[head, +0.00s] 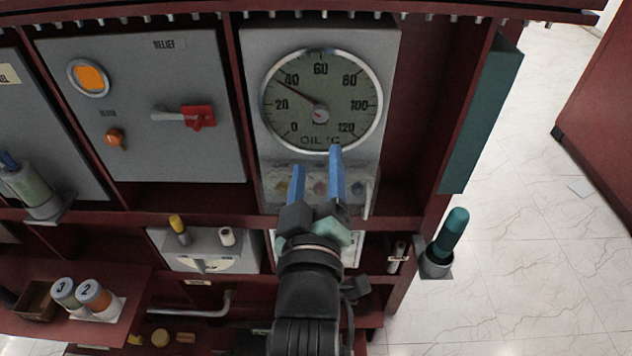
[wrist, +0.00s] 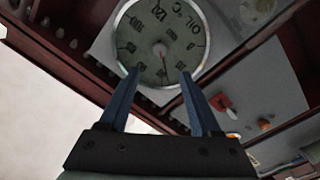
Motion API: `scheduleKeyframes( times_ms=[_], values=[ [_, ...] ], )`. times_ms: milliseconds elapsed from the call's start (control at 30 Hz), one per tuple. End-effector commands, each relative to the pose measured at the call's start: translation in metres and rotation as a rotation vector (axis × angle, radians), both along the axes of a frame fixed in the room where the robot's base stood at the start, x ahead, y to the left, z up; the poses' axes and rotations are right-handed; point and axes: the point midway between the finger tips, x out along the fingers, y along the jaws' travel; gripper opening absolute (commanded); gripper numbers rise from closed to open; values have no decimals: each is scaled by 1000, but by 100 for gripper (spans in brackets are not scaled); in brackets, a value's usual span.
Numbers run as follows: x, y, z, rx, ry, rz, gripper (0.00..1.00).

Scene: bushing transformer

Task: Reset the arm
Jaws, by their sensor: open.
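My gripper (head: 316,172) is open, with its two blue fingers apart and nothing between them. In the head view it is raised in front of the lower edge of the round oil temperature gauge (head: 320,100). The gauge needle points near 40. In the wrist view the fingers of my gripper (wrist: 155,90) point toward the gauge (wrist: 162,38), which appears upside down there. Whether the fingertips touch the panel cannot be told. My arm partly hides the shelf and the panel below the gauge.
A teal-handled item (head: 452,231) stands in a holder at right. Numbered canisters (head: 93,296) sit on the lower left shelf. Open tiled floor (head: 530,250) lies at right.

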Motion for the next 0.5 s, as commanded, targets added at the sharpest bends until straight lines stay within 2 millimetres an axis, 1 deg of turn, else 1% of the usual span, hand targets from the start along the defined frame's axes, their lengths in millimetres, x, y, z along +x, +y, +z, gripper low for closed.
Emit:
scheduleKeyframes(
  times_ms=[33, 167, 500],
  values=[
    [-4, 0, -2, 1, 1, 1, 65],
    [-9, 0, -1, 0, 1, 1, 65],
    [-10, 0, 0, -1, 1, 1, 65]
  ],
)
